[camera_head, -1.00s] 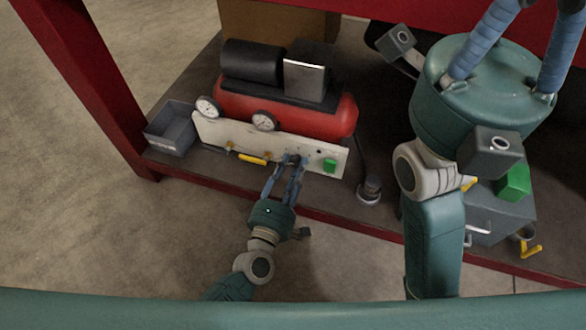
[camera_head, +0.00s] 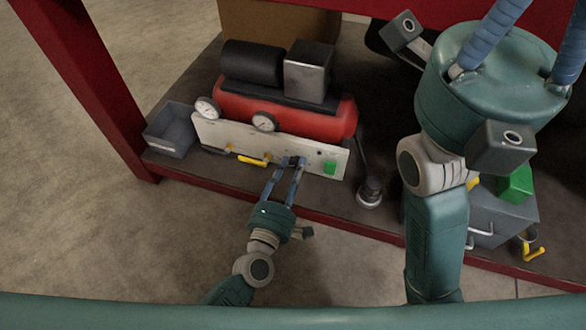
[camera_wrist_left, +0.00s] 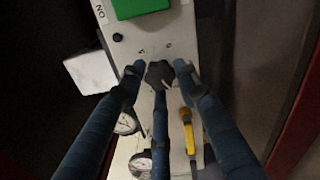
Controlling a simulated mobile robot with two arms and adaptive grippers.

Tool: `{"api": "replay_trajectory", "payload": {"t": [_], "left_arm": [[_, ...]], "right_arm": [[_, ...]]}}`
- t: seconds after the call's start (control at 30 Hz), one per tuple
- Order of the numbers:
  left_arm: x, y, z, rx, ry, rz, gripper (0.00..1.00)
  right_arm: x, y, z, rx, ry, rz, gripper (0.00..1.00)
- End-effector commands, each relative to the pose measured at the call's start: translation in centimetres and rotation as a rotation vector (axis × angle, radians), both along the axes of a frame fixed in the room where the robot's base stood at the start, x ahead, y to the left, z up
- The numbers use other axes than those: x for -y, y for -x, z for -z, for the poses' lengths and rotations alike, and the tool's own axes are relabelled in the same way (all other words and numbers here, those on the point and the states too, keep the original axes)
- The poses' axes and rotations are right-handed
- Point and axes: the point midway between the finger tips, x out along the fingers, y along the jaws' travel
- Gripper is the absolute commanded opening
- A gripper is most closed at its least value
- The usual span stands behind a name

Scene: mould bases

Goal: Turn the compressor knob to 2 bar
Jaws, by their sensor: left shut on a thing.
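The red compressor (camera_head: 285,119) stands on the low shelf with a white front panel (camera_head: 217,132). A dark knob (camera_wrist_left: 158,73) on the panel is between the fingers of my left gripper (camera_wrist_left: 157,76) in the left wrist view. The left gripper (camera_head: 294,164) is shut on this knob; in the head view its fingers mostly cover it. Two round gauges, one at the left (camera_head: 207,107) and one nearer the middle (camera_head: 264,121), sit along the panel's top; their needle readings are too small to tell. My right gripper (camera_head: 485,88) is at the upper right, its fingertips out of frame.
A green switch (camera_head: 330,168) is right of the knob, and a yellow handle (camera_head: 254,161) is to its left. A grey bin (camera_head: 171,130) stands left of the compressor. The red shelf edge (camera_head: 240,188) runs below the panel. The floor in front is clear.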

Motion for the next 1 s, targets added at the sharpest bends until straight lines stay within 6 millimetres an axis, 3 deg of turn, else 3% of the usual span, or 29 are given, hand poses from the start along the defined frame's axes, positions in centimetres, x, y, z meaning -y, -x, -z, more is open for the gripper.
{"api": "replay_trajectory", "payload": {"t": [0.03,0.1,0.13,0.73,1.0], "left_arm": [[-0.7,-0.4,-0.1,0.004,-0.002,-0.014,0.36],[-0.6,-0.3,-0.1,0.004,-0.002,-0.013,0.5],[-0.6,-0.3,0.0,0.003,-0.002,-0.011,0.51],[-0.2,-0.1,0.0,0.008,-0.028,-0.004,0.51],[-0.2,-0.1,-0.3,0.107,-0.33,-0.003,0.51]], "right_arm": [[0.0,0.0,0.0,0.0,0.0,0.0,0.0],[0.0,0.0,0.1,0.0,-0.001,0.0,0.0],[0.0,0.0,0.1,-0.001,-0.001,0.0,0.0],[0.0,-0.1,0.0,-0.004,0.0,0.0,0.0],[0.0,-0.1,-1.3,-0.003,0.0,0.0,0.0]]}}
